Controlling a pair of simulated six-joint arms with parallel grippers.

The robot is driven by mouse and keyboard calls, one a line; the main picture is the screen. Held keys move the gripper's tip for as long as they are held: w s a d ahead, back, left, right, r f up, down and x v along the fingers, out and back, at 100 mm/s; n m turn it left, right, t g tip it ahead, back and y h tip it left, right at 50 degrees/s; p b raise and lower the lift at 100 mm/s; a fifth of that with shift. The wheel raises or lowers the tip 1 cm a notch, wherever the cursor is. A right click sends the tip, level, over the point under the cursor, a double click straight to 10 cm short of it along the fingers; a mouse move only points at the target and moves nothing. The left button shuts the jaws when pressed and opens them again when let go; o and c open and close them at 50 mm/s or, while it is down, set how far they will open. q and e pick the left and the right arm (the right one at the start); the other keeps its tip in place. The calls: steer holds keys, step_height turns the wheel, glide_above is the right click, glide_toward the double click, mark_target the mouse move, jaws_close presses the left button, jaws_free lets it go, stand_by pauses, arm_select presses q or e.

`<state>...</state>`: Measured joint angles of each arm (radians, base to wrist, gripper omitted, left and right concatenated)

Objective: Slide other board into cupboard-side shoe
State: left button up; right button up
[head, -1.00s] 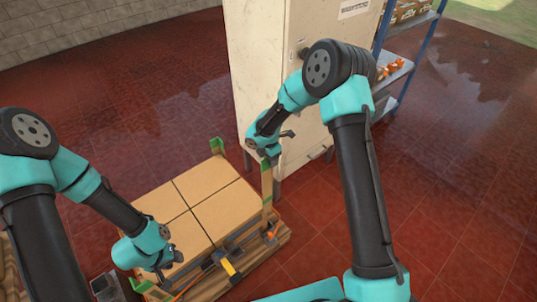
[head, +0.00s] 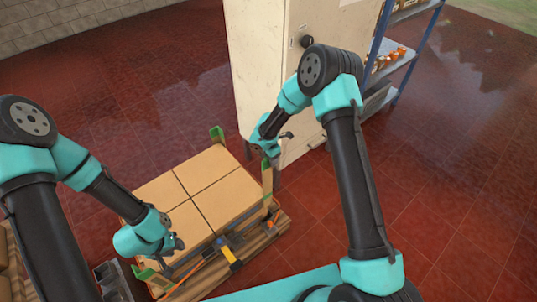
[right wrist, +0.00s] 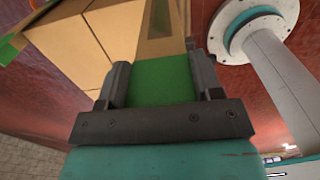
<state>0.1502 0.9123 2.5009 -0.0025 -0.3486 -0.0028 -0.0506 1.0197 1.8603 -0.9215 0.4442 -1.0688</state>
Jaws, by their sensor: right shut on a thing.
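An upright tan board (head: 267,187) with a green top stands at the cupboard-side corner of the box stack. My right gripper (head: 271,152) is shut on its green top end, which also shows between the jaws in the right wrist view (right wrist: 163,82). The board's foot is near a small orange piece (head: 276,213) at the pallet edge; I cannot tell whether it sits in a shoe. My left gripper (head: 178,243) is over the near-left side of the stack, its jaws too small to judge. Another green-topped board (head: 217,135) stands at the far corner.
Several cardboard boxes (head: 190,182) stand on a wooden pallet (head: 268,238). A strap with a yellow-and-black tool (head: 228,255) lies along the near side. The pale cupboard (head: 262,70) is close behind my right gripper. Red tiled floor is free to the right.

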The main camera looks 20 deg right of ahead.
steer(key=shift+f, duration=10.4)
steer(key=o, duration=1)
steer(key=shift+r, duration=0.1)
step_height(320, 180, up, 17)
steer(key=shift+s+r, duration=0.1)
